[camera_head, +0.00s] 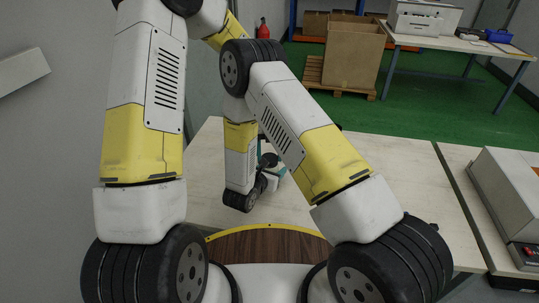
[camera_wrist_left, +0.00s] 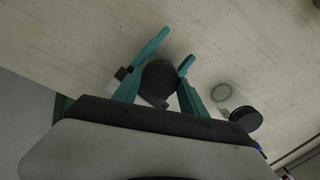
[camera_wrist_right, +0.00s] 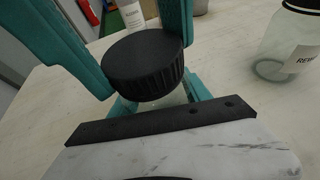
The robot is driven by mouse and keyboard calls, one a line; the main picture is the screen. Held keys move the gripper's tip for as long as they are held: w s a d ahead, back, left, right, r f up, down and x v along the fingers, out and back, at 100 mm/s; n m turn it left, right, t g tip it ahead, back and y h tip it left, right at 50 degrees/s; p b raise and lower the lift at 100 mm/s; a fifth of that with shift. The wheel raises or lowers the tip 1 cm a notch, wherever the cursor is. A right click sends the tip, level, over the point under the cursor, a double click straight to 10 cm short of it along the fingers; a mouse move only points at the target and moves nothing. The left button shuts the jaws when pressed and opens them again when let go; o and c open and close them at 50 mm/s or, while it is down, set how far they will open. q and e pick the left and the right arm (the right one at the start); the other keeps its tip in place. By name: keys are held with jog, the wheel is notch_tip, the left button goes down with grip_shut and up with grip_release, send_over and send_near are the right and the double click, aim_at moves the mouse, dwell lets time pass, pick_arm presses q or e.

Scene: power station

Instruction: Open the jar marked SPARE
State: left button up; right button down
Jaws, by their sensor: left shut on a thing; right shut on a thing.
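In the right wrist view the teal fingers of my right gripper (camera_wrist_right: 135,50) are shut on a ribbed black lid (camera_wrist_right: 143,62). Clear glass shows just under the lid; whether the two are joined I cannot tell. In the left wrist view the fingers of my left gripper (camera_wrist_left: 176,52) close around a dark round thing (camera_wrist_left: 160,78), with a pale patch below it. In the head view my left gripper (camera_head: 274,168) is low over the table, partly hidden by arm links. The held jar's label is not readable.
A clear jar with a black lid and a label starting "RE" (camera_wrist_right: 288,52) stands on the table beside the grippers; its lid also shows in the left wrist view (camera_wrist_left: 246,119). A white labelled container (camera_wrist_right: 133,18) stands behind. A grey-white device (camera_head: 512,195) stands at right.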

pick_arm(q)
jog(key=o, duration=1.5)
jog(key=shift+o, duration=0.2)
jog(key=shift+r, duration=2.3)
jog(key=shift+c, duration=0.3)
notch_tip(320, 180, up, 3)
jog(key=m, duration=0.3)
jog(key=shift+f, duration=3.8)
